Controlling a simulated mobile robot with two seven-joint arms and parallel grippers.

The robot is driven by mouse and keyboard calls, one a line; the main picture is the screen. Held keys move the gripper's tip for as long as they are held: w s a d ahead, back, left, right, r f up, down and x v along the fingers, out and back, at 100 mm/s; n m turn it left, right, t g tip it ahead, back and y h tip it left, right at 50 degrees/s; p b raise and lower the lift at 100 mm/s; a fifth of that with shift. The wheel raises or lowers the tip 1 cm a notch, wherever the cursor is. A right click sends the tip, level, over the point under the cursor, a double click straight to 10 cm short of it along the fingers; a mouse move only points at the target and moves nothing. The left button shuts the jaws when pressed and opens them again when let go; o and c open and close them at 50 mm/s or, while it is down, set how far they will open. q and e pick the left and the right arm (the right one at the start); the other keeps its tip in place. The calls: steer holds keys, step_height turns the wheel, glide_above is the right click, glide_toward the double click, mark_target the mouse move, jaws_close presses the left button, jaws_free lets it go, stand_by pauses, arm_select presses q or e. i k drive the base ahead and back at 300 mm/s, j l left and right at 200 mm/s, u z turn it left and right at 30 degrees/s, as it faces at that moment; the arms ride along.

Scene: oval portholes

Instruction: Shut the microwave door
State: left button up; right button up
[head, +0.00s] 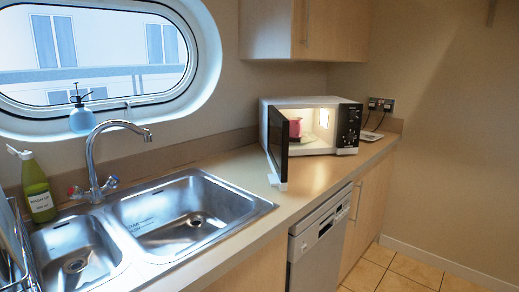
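The white microwave (346,125) stands on the counter at the back, near its right end. Its dark door (277,142) is hinged on the left and swung wide open toward the front. A pink cup or bowl (295,128) sits inside the lit cavity. The black control panel is on the microwave's right side. Neither of my grippers shows in the head view.
The counter (318,172) is bare in front of the microwave. A steel double sink (185,213) with a tap (92,165) and a green soap bottle (37,187) lie to the left. A dishwasher (318,240) is below; a wall cabinet (335,28) hangs above.

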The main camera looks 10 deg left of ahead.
mark_target(278, 125)
steer(key=k+j, duration=0.65)
steer(key=j, duration=0.15)
steer(key=i+l, duration=0.55)
steer(key=l, duration=0.3)
steer(key=i+l, duration=0.6)
steer(key=l, duration=0.25)
steer(key=i+l+u, duration=0.1)
steer(key=u, duration=0.4)
steer(key=i+l+u, duration=0.1)
steer(key=l+u, duration=0.2)
steer(key=u, duration=0.2)
